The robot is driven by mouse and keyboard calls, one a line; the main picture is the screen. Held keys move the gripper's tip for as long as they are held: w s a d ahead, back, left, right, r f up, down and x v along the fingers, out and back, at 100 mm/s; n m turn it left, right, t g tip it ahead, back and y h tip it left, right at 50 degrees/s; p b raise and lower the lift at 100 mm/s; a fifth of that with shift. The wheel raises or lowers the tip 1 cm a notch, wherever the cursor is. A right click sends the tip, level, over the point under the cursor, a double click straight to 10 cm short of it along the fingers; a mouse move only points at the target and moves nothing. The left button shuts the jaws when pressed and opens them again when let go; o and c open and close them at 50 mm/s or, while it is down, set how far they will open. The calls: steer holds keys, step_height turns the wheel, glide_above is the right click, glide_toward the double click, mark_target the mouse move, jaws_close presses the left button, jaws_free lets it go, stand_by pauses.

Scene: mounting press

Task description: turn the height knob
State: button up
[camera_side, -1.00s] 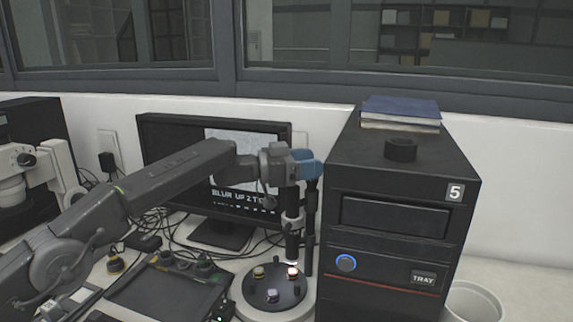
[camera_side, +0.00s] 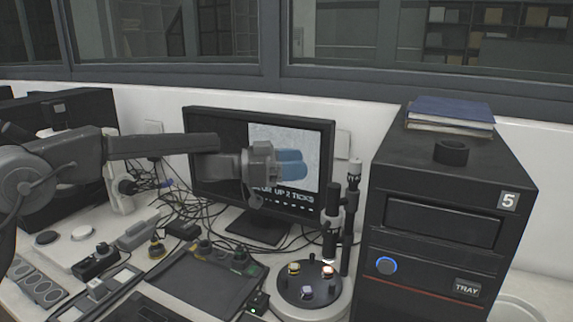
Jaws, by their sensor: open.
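A dark post (camera_side: 347,240) rises behind the round stage, with a short dark-and-pale knob (camera_side: 354,170) at its top; this looks like the height knob. A dark camera barrel (camera_side: 332,208) beside it points down at the black round stage (camera_side: 308,302). My gripper (camera_side: 292,165), with blue fingers, is open and empty. In the picture it is left of the knob, at about its height, and clear of it. It covers part of the monitor (camera_side: 262,140), whose screen shows a grey blurred picture and text ending "UP 2 TICKS".
Small pieces, including a yellow-topped one (camera_side: 294,268), sit on the stage. A black tower (camera_side: 440,215) with a blue-lit button stands close right of the post, books (camera_side: 450,112) on top. Cables, a dark tray (camera_side: 205,278) and small devices crowd the left.

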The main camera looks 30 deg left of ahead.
mark_target(352, 161)
steer(key=shift+v, duration=0.85)
steer(key=w+r+n+t+y, duration=0.4)
steer(key=r+n+t+y, duration=0.25)
steer(key=t+y, duration=0.2)
steer(key=s+d+f+m+g, duration=0.2)
steer(key=s+d+g, duration=0.3)
steer(key=s+g, duration=0.15)
steer(key=shift+n+h, duration=0.25)
steer(key=shift+h, duration=0.2)
steer(key=shift+x, duration=6.75)
